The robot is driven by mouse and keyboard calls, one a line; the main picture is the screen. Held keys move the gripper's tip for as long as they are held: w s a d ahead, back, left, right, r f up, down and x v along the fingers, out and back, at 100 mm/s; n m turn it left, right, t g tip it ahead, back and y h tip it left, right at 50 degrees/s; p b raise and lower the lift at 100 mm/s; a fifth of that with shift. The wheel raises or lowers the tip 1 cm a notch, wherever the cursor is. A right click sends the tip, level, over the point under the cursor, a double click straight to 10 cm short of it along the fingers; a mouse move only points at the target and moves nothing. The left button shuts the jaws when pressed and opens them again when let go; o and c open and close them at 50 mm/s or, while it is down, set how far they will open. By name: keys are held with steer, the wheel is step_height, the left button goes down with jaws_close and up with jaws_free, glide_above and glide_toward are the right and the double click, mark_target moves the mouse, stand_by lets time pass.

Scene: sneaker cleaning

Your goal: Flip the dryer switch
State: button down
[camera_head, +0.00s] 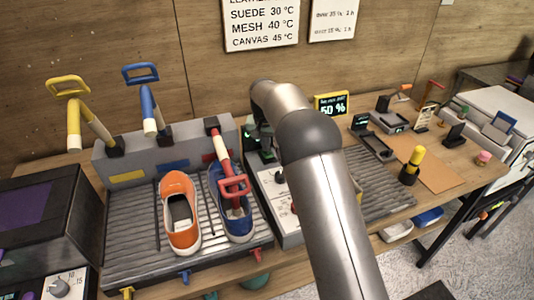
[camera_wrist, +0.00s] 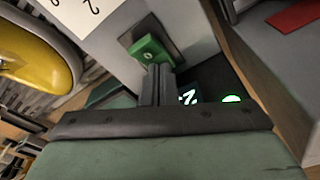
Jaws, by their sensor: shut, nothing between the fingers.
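In the wrist view a green switch (camera_wrist: 150,48) sits on a dark plate set in a light grey panel. My gripper (camera_wrist: 158,72) is shut and empty, with its fingertips right at the lower edge of the green switch; I cannot tell whether they touch. A black display (camera_wrist: 205,92) with lit green characters is beside the fingers, partly hidden by the gripper body. In the head view my arm hides most of the gripper and the switch. A grey unit (camera_head: 133,160) with yellow, blue and red tubes stands on the left of the bench.
An orange sneaker (camera_head: 180,212) and a blue sneaker (camera_head: 229,203) lie on the ribbed rack (camera_head: 130,235). A small display (camera_head: 332,105) reading 50 % stands behind my arm. A dark box (camera_head: 45,225) is at the far left. Small tools and trays crowd the right side.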

steer(key=shift+r, duration=0.15)
step_height(320, 180, up, 7)
steer(key=p, duration=0.5)
stand_by(0.4)
steer(key=s+d+r, duration=0.4)
steer(key=s+d, duration=0.2)
steer(key=s, duration=0.2)
steer(key=s+d+r, duration=0.4)
steer(key=s+d, duration=0.2)
steer(key=s, duration=0.1)
steer(key=s+d+f, duration=0.1)
steer(key=s+d, duration=0.1)
steer(key=s, duration=0.7)
steer(key=s+d+f, duration=0.1)
steer(key=s+d, duration=0.2)
steer(key=s, duration=0.6)
steer(key=s+d+f+n+g, duration=0.1)
steer(key=s+d, duration=0.2)
steer(key=s, duration=0.7)
steer(key=shift+f, duration=0.4)
